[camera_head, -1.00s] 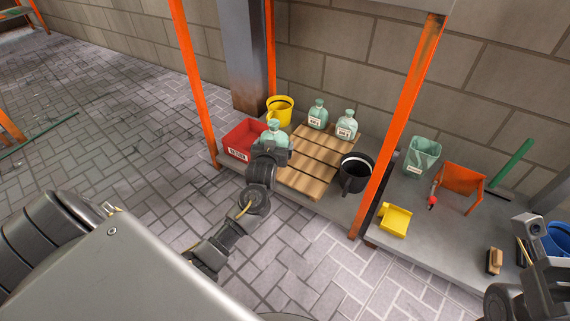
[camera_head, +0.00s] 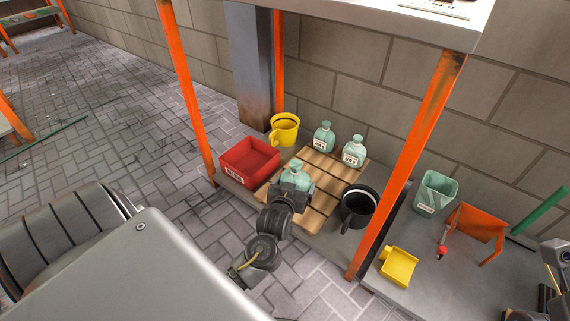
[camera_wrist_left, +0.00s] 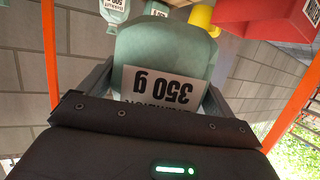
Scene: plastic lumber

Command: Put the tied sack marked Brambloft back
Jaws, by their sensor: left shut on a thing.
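My left gripper (camera_head: 295,186) is shut on a pale green tied sack (camera_head: 297,170). It holds the sack upright over the left part of a slatted wooden pallet (camera_head: 323,192); whether the sack touches the slats I cannot tell. Two similar sacks, one (camera_head: 323,139) and another (camera_head: 354,152), stand at the pallet's back. Part of my right arm shows at the right edge; its fingertips are not clear.
A red crate (camera_head: 249,163) stands left of the pallet, a yellow bucket (camera_head: 284,130) behind it. A black bucket (camera_head: 358,206) is at the right. An orange post (camera_head: 410,160) rises at the front right. The pallet's middle is bare.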

